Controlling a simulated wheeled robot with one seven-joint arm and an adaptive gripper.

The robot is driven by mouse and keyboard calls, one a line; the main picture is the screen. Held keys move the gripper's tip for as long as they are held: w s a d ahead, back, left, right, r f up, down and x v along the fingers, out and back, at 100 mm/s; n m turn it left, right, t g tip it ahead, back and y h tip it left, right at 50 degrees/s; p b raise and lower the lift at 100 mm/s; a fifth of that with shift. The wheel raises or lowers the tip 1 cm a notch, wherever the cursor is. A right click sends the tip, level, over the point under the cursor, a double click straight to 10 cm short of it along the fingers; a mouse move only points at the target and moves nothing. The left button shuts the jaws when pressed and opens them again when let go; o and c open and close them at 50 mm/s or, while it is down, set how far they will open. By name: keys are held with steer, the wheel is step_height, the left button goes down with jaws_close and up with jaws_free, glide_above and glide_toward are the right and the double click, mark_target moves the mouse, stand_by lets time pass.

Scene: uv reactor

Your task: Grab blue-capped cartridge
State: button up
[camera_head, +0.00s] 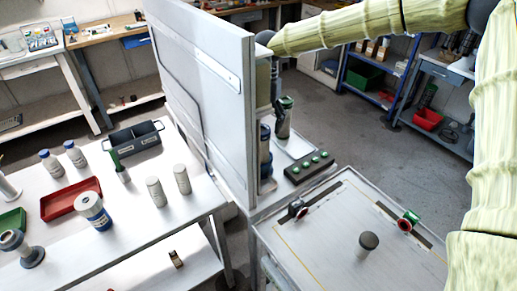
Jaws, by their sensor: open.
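A white panel (205,90) stands upright in the middle. Just right of its edge is a dark cylinder with a bluish top (265,142), partly hidden by the panel; I cannot tell for sure that it is the blue-capped cartridge. A grey cylinder with a green top (285,120) stands beside it, behind and to the right. My gripper (277,112) points down from above, close to both cylinders and partly hidden by the panel's edge. It is open; its fingers are small and hard to make out. On the left table are two grey bottles with blue caps (50,163) (75,154).
A block with green buttons (309,168) lies right of the panel. A cart (330,230) in front holds a dark-capped cylinder (367,246) and red and green fittings. The left table has a red tray (71,200), a dark caddy (135,138) and two grey cylinders (156,191).

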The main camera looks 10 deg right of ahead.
mark_target(262, 129)
steer(key=shift+a+f+p, duration=0.15)
steer(key=shift+f+p, duration=0.45)
steer(key=shift+f, duration=0.75)
steer(key=shift+a+f+p, duration=0.15)
steer(key=shift+f+p, duration=0.45)
steer(key=shift+f, duration=0.75)
steer(key=c, duration=1.5)
steer(key=shift+o, duration=0.2)
